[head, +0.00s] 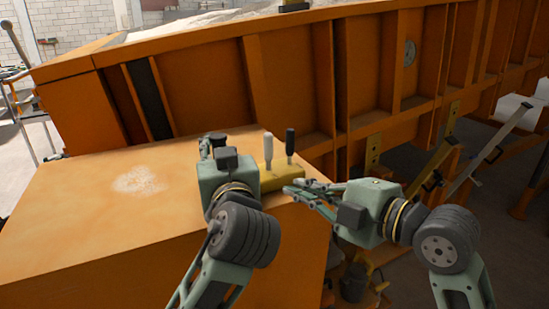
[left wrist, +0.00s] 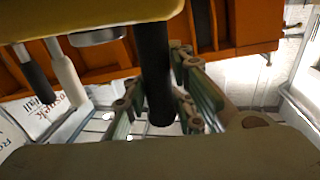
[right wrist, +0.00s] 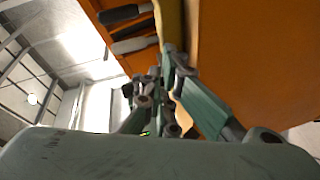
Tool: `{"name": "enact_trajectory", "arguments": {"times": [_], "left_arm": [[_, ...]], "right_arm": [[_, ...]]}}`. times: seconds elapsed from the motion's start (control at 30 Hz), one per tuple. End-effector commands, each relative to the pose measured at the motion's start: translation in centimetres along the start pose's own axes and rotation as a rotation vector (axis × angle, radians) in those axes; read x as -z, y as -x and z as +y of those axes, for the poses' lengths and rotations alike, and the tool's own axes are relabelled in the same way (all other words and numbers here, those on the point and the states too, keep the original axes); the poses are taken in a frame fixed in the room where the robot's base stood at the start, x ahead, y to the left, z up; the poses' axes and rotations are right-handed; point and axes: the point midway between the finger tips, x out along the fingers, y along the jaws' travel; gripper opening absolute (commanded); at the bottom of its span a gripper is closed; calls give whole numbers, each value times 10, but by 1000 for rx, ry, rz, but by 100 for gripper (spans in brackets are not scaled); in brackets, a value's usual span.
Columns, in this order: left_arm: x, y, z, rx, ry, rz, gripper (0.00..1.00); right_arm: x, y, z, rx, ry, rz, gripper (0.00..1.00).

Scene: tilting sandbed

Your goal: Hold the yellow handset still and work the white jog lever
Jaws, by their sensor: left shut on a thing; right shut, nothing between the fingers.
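The yellow handset (head: 284,183) lies on an orange box top near its right edge. It also shows at the top of the left wrist view (left wrist: 90,14) and of the right wrist view (right wrist: 171,22). The white jog lever (head: 268,149) stands up from it beside a black lever (head: 290,142); in the left wrist view the white lever (left wrist: 67,80) is left of the fingers. My left gripper (head: 212,143) is shut on a black grip (left wrist: 155,75) at the handset's left end. My right gripper (head: 290,187) is shut and empty, close to the handset's near right side; contact is unclear.
The orange box top (head: 90,205) is clear on the left apart from a pale sandy patch (head: 139,181). The tilting sandbed's orange ribbed wall (head: 205,85) rises just behind the handset. Struts and brackets (head: 490,155) stand at the right.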

Motion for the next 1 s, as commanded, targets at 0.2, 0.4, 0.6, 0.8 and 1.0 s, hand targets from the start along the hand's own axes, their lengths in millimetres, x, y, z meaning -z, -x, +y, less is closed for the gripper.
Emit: {"name": "enact_trajectory", "arguments": {"times": [0.2,0.4,0.6,0.8,1.0], "left_arm": [[-2,0,0,0,-7,-4,0],[-2,0,0,0,-6,-4,0],[-2,0,1,-1,-5,-4,0],[-2,0,1,-1,-5,-4,0],[-2,0,1,-1,-4,-4,0]], "right_arm": [[-2,27,9,-5,179,170,0],[2,51,23,-62,296,279,0],[4,60,29,-93,339,317,0],[4,60,29,-94,341,319,0],[6,56,29,-94,341,319,0]]}}
